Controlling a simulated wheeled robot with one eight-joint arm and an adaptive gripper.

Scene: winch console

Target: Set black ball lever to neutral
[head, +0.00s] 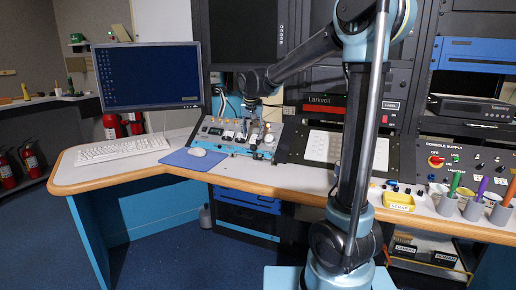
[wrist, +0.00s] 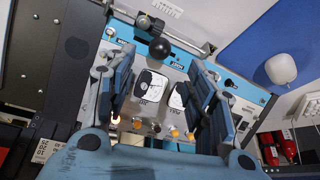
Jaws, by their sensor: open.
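The black ball lever shows its round black knob (wrist: 160,48) in the wrist view, at the top centre by the panel's edge. A short stalk seems to run from it toward a metal rail; its exact tilt is hard to tell. My gripper (wrist: 162,62) is open and empty, its two fingers apart on the left and right, with the ball between and slightly beyond the tips. In the head view my gripper (head: 256,128) hangs over the sloped control panel (head: 212,131); the ball is too small to pick out there.
A blue mouse pad (head: 190,160) with a white mouse (head: 197,152) lies beside the panel.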

